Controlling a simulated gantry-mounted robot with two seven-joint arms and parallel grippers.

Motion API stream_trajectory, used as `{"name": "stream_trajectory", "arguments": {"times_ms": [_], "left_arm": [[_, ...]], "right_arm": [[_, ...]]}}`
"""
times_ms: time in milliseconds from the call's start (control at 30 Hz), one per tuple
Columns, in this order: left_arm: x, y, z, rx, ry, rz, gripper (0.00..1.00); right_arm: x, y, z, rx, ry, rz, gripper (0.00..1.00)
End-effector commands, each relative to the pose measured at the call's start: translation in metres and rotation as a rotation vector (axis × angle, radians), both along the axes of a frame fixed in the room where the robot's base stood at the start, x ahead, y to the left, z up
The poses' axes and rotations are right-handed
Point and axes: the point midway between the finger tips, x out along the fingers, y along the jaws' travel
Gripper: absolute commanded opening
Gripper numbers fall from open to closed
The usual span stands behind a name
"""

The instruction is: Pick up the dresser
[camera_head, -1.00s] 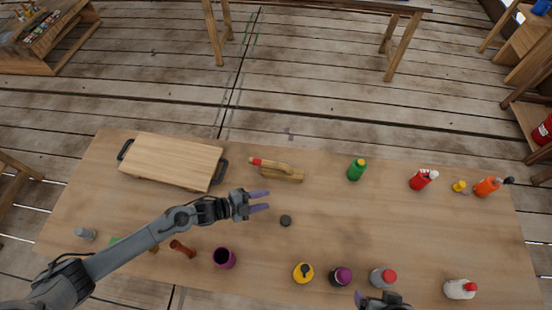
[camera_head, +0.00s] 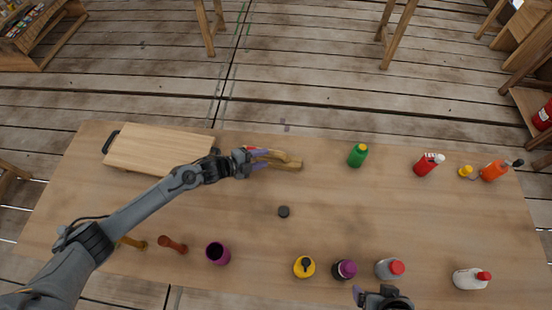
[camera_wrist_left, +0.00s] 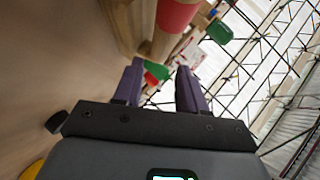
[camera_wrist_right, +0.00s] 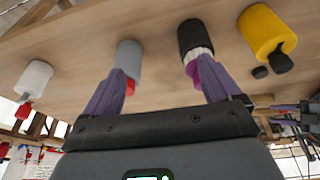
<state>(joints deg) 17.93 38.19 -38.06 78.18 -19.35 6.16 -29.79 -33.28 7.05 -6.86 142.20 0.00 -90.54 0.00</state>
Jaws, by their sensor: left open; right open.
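The dresser, which I take to be the wooden tool (camera_head: 290,164) with a red-ended handle, lies on the table at its upper middle. My left gripper (camera_head: 264,160) is open at the dresser's left, handle end, its purple fingers close to the handle. In the left wrist view the dresser's wood and red part (camera_wrist_left: 178,14) lie beyond the fingertips (camera_wrist_left: 160,72), with nothing clearly between them. Whether the fingers touch it I cannot tell. My right gripper (camera_wrist_right: 162,85) is open and empty near the table's front edge; its fingers point at a grey bottle and a black bottle.
Yellow (camera_head: 304,267), black-and-purple (camera_head: 344,270) and grey (camera_head: 390,268) containers line the front. The table's middle right is clear.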

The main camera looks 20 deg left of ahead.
Motion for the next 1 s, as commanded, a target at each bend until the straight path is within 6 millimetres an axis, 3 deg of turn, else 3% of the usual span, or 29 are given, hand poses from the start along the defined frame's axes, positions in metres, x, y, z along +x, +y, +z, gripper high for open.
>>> {"name": "stream_trajectory", "arguments": {"times_ms": [400,700,967,1000], "left_arm": [[0.034,-0.025,-0.019,-0.001,-0.001,0.0,0.41],[0.035,-0.026,-0.021,0.0,0.0,0.0,0.41],[0.035,-0.026,-0.021,0.0,0.0,0.0,0.01],[0.035,-0.026,-0.021,0.0,0.0,0.0,0.0]], "right_arm": [[0.0,0.001,-0.004,0.004,0.001,-0.003,0.9],[0.0,0.001,-0.004,0.005,0.002,-0.003,0.9],[0.0,0.001,-0.004,0.004,0.002,-0.003,0.9],[0.0,0.001,-0.004,0.004,0.002,-0.003,0.9]]}}
